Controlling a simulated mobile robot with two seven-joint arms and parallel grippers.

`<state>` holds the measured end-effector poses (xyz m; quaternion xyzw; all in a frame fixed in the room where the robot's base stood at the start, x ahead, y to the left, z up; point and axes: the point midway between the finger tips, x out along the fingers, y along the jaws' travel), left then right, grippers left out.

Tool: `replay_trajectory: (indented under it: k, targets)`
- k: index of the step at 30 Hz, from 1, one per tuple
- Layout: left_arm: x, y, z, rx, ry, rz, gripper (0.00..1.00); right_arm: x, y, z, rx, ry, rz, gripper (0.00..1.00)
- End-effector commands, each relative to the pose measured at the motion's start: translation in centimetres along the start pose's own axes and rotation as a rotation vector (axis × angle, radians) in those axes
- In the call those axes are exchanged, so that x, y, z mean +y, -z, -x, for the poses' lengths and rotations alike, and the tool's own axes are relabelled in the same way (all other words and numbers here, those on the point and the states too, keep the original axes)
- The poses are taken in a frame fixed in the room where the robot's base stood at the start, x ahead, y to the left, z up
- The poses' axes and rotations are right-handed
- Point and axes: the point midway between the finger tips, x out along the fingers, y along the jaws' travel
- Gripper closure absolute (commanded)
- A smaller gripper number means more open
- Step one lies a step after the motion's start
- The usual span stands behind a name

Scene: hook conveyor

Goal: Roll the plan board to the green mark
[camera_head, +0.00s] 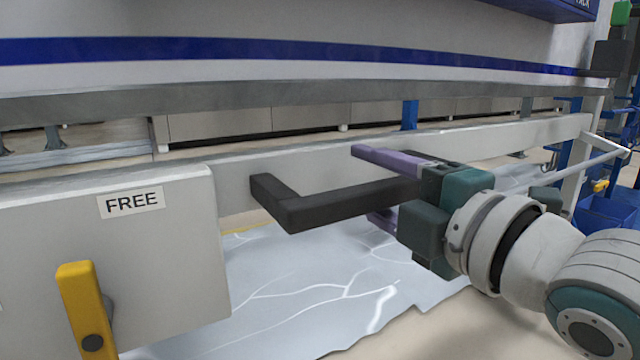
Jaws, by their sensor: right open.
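The plan board looks to be the large white panel (300,75) with a blue stripe across the upper part of the view. A dark handle (330,208) sticks out from the pale rail below it. My right gripper (367,185) is open, with one purple finger above the handle's bar and one below. I cannot tell whether the fingers touch it. A grey box (150,240) labelled FREE, with a yellow lever (85,310), is at the left. A green block (621,13) shows at the top right; I cannot tell whether it is the green mark. My left gripper is not in view.
A crumpled pale sheet with white lines (310,285) lies below the handle. A blue bin (605,215) and blue frames stand at the right edge. A grey cabinet row (220,125) is behind the rail. Bare floor shows at the lower right.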

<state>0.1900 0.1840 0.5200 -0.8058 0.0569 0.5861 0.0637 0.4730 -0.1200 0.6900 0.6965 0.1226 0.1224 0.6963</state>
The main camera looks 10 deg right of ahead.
Motion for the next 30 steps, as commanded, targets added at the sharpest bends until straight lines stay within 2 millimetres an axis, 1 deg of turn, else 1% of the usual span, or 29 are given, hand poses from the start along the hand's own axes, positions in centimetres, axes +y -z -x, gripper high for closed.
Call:
replay_trajectory:
  k: [3, 18, 30]
  targets:
    - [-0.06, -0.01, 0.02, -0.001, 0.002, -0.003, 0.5, 0.02, 0.01, 0.02, 0.0, 0.0, 0.0, 0.44]
    - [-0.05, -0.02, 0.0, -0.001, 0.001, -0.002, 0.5, 0.01, -0.01, 0.04, 0.0, 0.0, 0.0, 1.0]
    - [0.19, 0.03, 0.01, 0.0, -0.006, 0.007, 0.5, 0.02, -0.01, 0.04, 0.0, 0.0, 0.0, 1.0]
